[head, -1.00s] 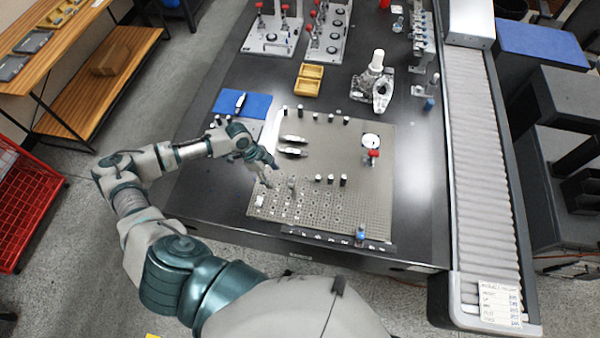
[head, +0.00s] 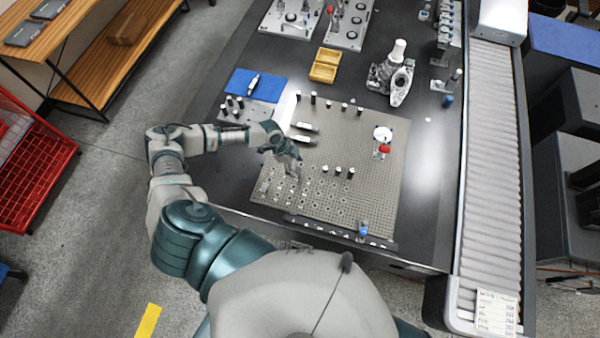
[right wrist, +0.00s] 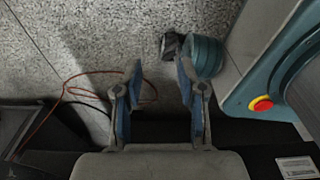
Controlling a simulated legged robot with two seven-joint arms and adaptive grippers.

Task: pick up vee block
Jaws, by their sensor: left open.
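My left gripper (head: 293,168) is open above the left part of the grey perforated plate (head: 370,205), pointing down among small parts. I cannot surely pick out the vee block; the parts near the fingertips are tiny and partly hidden by the gripper. A small pale piece (head: 265,186) stands at the plate's left edge, left of the fingers. My right gripper (right wrist: 158,85) shows in the right wrist view, its two fingers apart and empty, over the floor and away from the plate.
Short dark pins (head: 338,170) stand right of the left gripper. Two slim pieces (head: 302,138) lie just behind it. A white round gauge with a red part (head: 383,138) stands at the plate's right. A blue mat (head: 268,80) and yellow box (head: 325,66) lie behind. A roller conveyor (head: 490,180) runs along the right.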

